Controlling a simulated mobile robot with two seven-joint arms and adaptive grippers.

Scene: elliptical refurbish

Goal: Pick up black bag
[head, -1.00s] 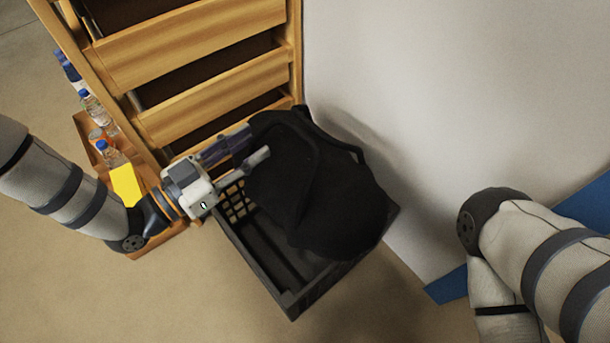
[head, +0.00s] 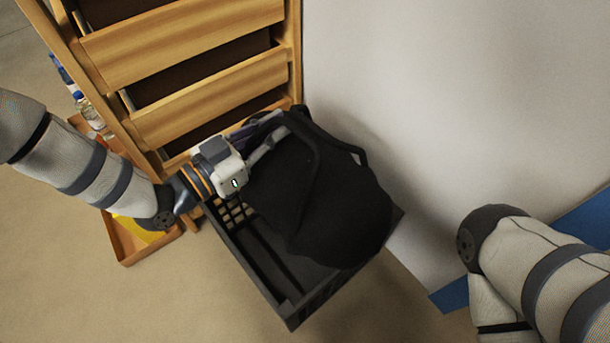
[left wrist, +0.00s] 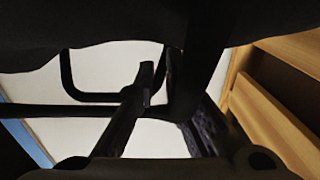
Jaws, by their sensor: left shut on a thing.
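The black bag (head: 335,205) sits in and over a dark crate (head: 292,312) on the floor, against the white wall. Its strap and handle loop stand up at the upper side. My left gripper (head: 265,140) reaches in from the left and is shut on the black bag at its upper left edge. The fingertips are partly hidden against the dark fabric. In the left wrist view, dark bag fabric (left wrist: 130,25) and a strap loop fill much of the picture close to the fingers. My right arm shows at the lower right, but its gripper is out of view.
A wooden shelf unit (head: 185,60) stands directly behind the crate, close to my left gripper. An orange tray (head: 125,250) with bottles (head: 90,112) lies at the left. The white wall (head: 450,100) bounds the right side. Open floor lies in front of the crate.

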